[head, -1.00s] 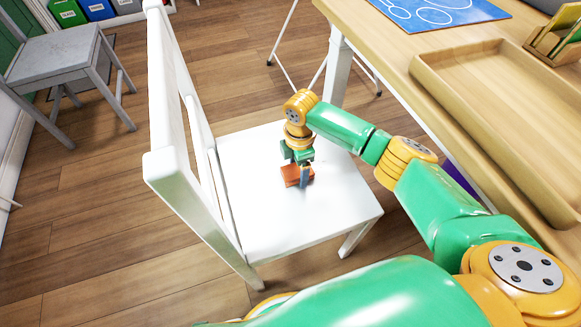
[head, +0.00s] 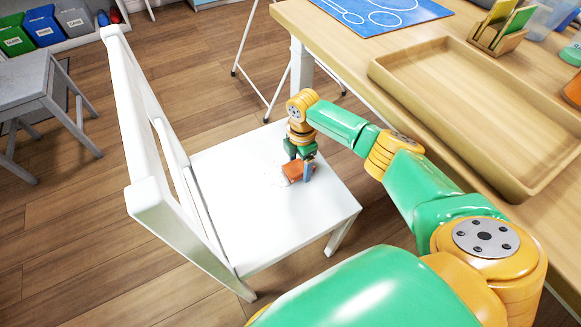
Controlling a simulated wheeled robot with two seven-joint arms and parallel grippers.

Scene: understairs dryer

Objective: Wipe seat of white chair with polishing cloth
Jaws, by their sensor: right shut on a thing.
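The white chair (head: 151,200) stands in the middle left, its backrest on the left and its flat seat (head: 245,220) facing up. My right gripper (head: 300,167) is over the seat, near the edge on the table side. It points down and is shut on the orange-red polishing cloth (head: 297,173). The cloth is at the seat surface and appears to touch it; the gripper hides part of it. Faint pale specks (head: 270,166) show on the seat just left of the cloth. My left gripper is not in view.
A wooden table with a shallow wooden tray (head: 440,125) and a blue drawing sheet (head: 370,14) is at the right, close beside my right arm. Several coloured bins (head: 43,26) are at the back left. Wooden floor (head: 90,225) is clear around the chair.

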